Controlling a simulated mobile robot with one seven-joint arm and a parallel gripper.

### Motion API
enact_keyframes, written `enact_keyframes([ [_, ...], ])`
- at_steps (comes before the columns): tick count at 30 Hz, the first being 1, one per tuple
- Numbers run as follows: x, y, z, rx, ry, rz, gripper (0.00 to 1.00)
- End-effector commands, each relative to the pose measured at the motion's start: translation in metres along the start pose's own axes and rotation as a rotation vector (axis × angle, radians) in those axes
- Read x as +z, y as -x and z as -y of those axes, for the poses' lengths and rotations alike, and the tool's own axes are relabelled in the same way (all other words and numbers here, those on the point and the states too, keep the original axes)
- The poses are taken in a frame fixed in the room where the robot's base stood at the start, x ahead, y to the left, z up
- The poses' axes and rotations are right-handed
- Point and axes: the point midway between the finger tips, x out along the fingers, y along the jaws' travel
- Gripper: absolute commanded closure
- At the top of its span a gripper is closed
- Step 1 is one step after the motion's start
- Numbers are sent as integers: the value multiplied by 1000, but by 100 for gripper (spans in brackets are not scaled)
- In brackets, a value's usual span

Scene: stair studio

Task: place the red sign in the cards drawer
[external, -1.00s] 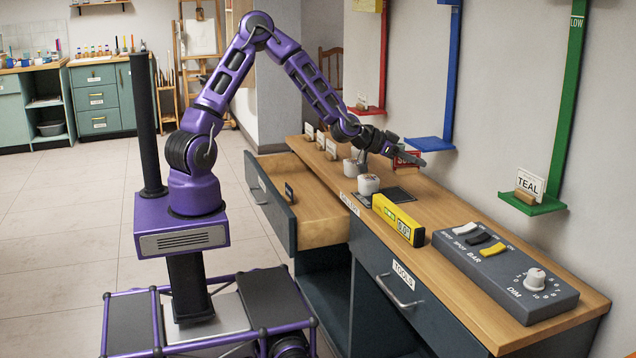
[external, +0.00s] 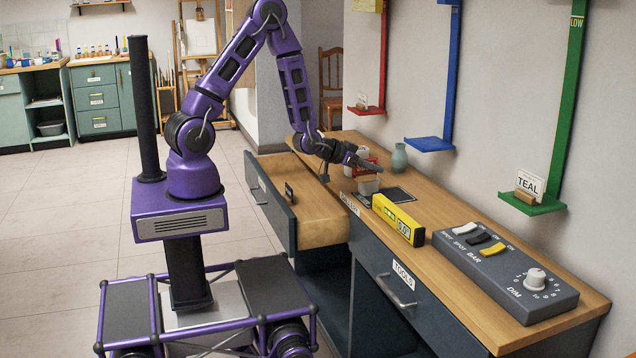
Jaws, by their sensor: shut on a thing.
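My gripper (external: 374,166) is over the workbench, just right of the open drawer, and is shut on the red sign (external: 366,160). Only part of the sign shows behind the fingers, so its tilt is hard to tell. An open drawer (external: 325,229) with a wooden inside sticks out from the bench, left of my gripper. A small dark upright piece (external: 290,192) stands near its front panel. The label on the bench edge by this drawer is too small to read surely.
A yellow box (external: 398,219) and a grey switch panel (external: 505,270) stand further right. The drawer's middle looks clear.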

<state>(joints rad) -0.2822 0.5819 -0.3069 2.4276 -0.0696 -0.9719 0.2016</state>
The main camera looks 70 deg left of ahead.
Motion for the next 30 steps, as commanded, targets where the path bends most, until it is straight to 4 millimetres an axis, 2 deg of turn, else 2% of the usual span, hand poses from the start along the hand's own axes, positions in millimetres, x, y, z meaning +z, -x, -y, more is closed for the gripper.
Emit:
enact_keyframes([
  [5,3,7,-10,12,2,-1,100],
  [13,2,39,-57,14,0,-1,100],
  [20,3,52,-70,6,2,-1,100],
  [23,1,47,-71,5,3,-1,100],
  [25,-5,36,-74,5,3,-3,100],
  [30,-29,-6,-84,1,5,-3,100],
])
